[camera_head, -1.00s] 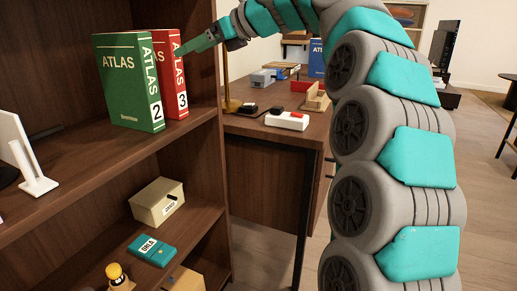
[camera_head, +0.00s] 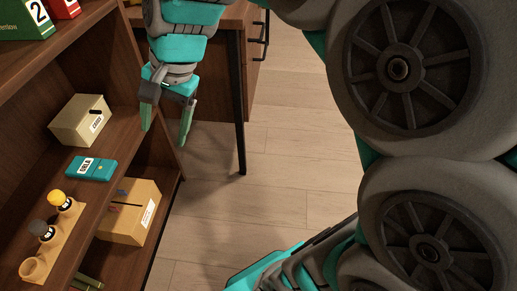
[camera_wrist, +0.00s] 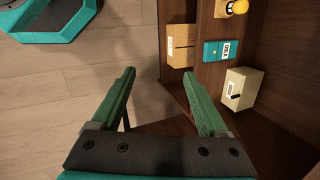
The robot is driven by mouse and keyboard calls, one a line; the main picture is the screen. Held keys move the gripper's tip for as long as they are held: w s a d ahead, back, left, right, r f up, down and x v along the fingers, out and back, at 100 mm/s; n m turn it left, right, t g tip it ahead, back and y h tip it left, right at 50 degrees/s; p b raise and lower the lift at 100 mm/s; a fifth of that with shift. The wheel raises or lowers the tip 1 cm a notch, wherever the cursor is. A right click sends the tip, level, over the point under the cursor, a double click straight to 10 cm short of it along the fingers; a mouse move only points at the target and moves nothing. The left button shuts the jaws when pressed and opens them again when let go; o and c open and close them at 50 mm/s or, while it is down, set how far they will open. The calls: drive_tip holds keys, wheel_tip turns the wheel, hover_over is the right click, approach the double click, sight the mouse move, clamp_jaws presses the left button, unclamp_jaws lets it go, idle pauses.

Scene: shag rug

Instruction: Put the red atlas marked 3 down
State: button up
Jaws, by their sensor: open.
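The red atlas marked 3 (camera_head: 60,8) stands on the upper shelf at the top left of the head view, cut off by the frame's top edge. The green atlas marked 2 (camera_head: 18,28) stands beside it on the left. My gripper (camera_head: 167,135) is open and empty, pointing down at the right edge of the shelf unit, below and to the right of the atlases. In the wrist view my gripper (camera_wrist: 158,74) shows nothing between its fingers. Neither atlas shows in the wrist view.
The lower shelf (camera_head: 112,145) holds a cream box (camera_head: 78,122), a teal case (camera_head: 91,168) and a wooden rack (camera_head: 55,238) with yellow- and grey-topped items. A cardboard box (camera_head: 125,212) sits lower. A desk (camera_head: 232,20) stands behind. Open wood floor (camera_head: 290,140) lies right of the shelves.

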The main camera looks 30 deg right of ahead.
drive_tip(key=s+d+f+n+g+h, duration=0.1)
drive_tip(key=s+d+f+n, duration=0.3)
drive_tip(key=s, duration=0.5)
drive_tip(key=s+d+f+n+g+h, duration=0.2)
drive_tip(key=s+d+f+n, duration=0.2)
drive_tip(key=s+f, duration=0.4)
drive_tip(key=shift+s+d+f+n+h, duration=0.25)
drive_tip(key=shift+s+d+n, duration=0.2)
drive_tip(key=shift+s, duration=0.65)
